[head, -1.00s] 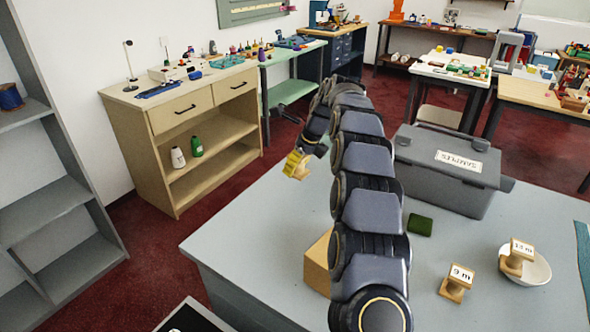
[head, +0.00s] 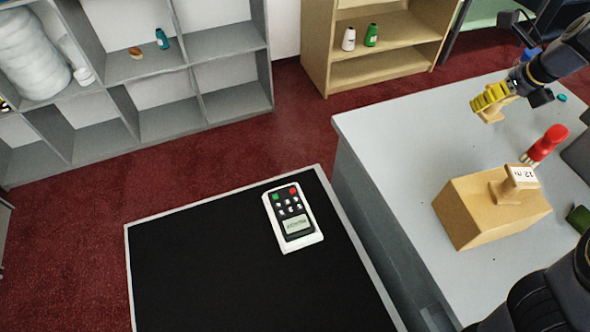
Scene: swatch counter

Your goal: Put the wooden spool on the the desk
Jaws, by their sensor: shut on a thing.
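My gripper (head: 494,97), with yellow fingers, is at the upper right of the head view, over the grey desk (head: 410,130). It is shut on a small tan wooden spool (head: 491,116), which shows just below the fingers. The fingers hide part of it, and I cannot tell whether it touches the desk. Another wooden spool with a "12 m" tag (head: 520,177) sits on top of a wooden block (head: 478,212) on the desk.
A red bottle-like thing (head: 546,145) stands behind the block, and a dark green pad (head: 579,218) lies at the right edge. A black-topped surface (head: 230,270) bears a white keypad device (head: 292,217). Grey shelves (head: 140,68) and a wooden shelf unit (head: 390,52) stand behind. The desk's left part is clear.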

